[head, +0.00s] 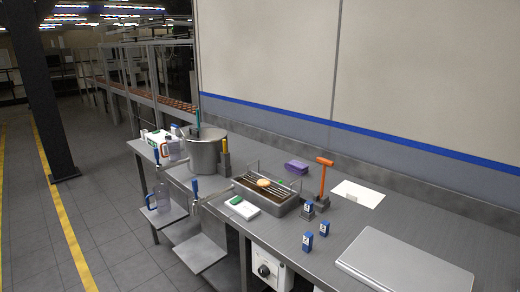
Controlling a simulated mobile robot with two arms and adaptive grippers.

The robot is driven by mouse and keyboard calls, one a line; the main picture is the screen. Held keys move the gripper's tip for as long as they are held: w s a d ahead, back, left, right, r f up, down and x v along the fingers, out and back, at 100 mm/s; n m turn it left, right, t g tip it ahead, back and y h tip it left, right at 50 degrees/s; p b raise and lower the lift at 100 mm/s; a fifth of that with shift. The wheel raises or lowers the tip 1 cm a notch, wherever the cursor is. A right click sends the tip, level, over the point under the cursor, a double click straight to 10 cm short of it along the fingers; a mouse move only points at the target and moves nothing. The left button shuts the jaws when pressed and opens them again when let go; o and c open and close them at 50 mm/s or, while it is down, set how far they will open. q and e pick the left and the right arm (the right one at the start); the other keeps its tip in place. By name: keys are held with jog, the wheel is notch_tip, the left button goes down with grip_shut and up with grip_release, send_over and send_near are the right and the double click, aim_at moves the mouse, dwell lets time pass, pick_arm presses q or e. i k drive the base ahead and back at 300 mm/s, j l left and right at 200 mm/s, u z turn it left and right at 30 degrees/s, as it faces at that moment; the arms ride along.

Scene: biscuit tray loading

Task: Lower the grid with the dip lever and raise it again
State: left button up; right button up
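The dip lever (322,180) is orange with a crosswise handle on top. It stands up, leaning slightly, from a small grey base at the right end of a metal dip tank (285,208). The grid (256,191) shows as thin bars over dark contents inside the tank. A round, pale biscuit (264,184) lies on the bars. Whether the grid sits above or in the dark contents is too small to tell. Neither of my grippers shows in this view.
A steel pot (203,155) stands left of the tank. A white box with a green top (243,207) lies in front of it. Small blue blocks (307,241), a white sheet (358,194) and a flat grey panel (404,265) are to the right. A purple block (296,167) lies behind.

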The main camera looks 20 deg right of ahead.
aim_at(324, 162)
jog(key=z, duration=1.2)
jog(key=i+j+z, duration=0.4)
jog(key=i+j, duration=0.15)
